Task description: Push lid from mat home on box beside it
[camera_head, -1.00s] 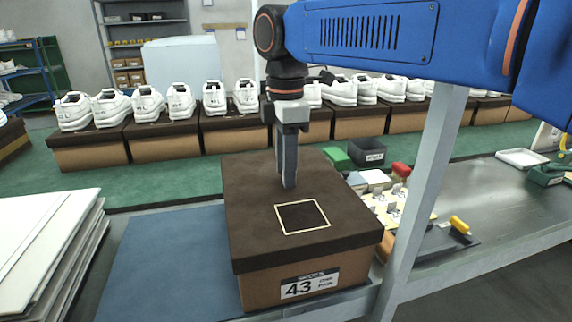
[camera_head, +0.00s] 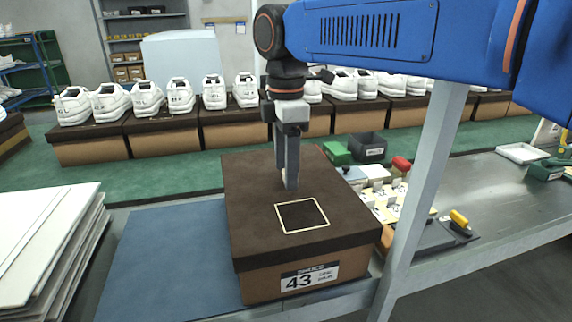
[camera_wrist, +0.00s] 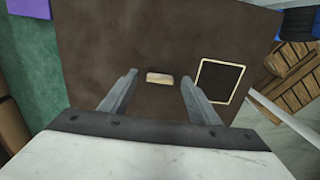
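The dark brown lid (camera_head: 255,220) lies on top of the tan shoe box (camera_head: 262,287), with its rim over the box's upper edge. It looks roughly level; I cannot tell if every side is fully down. The lid carries a pale-outlined dark square. The blue mat (camera_head: 165,265) left of the box is bare. My gripper (camera_head: 290,186) points down over the lid's rear middle, its tips at or just above the surface. In the wrist view my gripper (camera_wrist: 159,77) has its fingers apart, with a small tan patch (camera_wrist: 160,78) on the lid (camera_wrist: 110,40) between them.
White boards (camera_head: 45,240) are stacked at the left. A grey post (camera_head: 425,190) stands right of the box. A tray of small parts (camera_head: 385,205) and a dark bin (camera_head: 367,148) are behind it. Shoes on boxes line the green belt (camera_head: 150,175).

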